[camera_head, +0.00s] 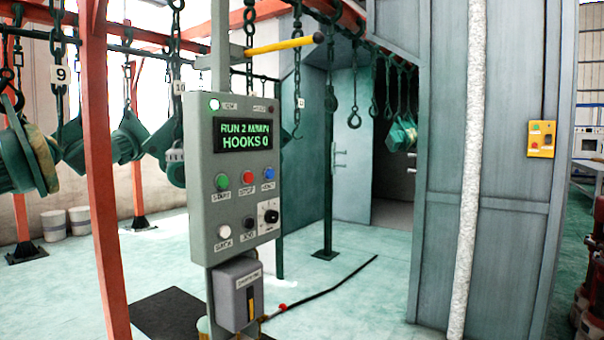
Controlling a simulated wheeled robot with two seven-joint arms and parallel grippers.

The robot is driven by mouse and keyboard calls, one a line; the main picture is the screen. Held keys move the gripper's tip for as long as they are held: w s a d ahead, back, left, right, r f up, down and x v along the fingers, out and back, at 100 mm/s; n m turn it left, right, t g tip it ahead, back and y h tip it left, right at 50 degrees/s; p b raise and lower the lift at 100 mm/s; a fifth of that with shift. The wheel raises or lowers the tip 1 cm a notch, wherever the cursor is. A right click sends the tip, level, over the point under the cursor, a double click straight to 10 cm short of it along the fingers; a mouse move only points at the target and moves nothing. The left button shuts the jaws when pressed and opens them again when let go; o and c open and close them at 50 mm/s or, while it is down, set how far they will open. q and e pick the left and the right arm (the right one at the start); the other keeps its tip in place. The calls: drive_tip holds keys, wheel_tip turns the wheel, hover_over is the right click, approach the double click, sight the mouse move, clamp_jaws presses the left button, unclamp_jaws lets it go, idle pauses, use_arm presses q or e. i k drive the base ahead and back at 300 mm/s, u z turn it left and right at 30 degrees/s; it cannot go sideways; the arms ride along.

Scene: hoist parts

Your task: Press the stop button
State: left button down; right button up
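The stop button is the red round button (247,177) on the front of a grey control panel (202,160). It sits between a green start button (222,182) and a blue button (269,174). The small label under the red button reads "STOP". The display (246,136) above shows green text, with "RUN" and "HOOKS 0" legible. A lamp (214,104) at the panel's top left looks lit. Nothing covers or touches the buttons. Neither of my grippers shows in the head view.
A grey box (235,293) hangs below the panel. A red post (100,190) stands left of it. Chains with hooks and green castings (60,150) hang behind. A yellow box (541,138) with small buttons is on the right wall. The space before the panel is clear.

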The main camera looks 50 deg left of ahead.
sight(248, 176)
drive_tip(key=i, duration=1.75)
drive_tip(key=u, duration=1.75)
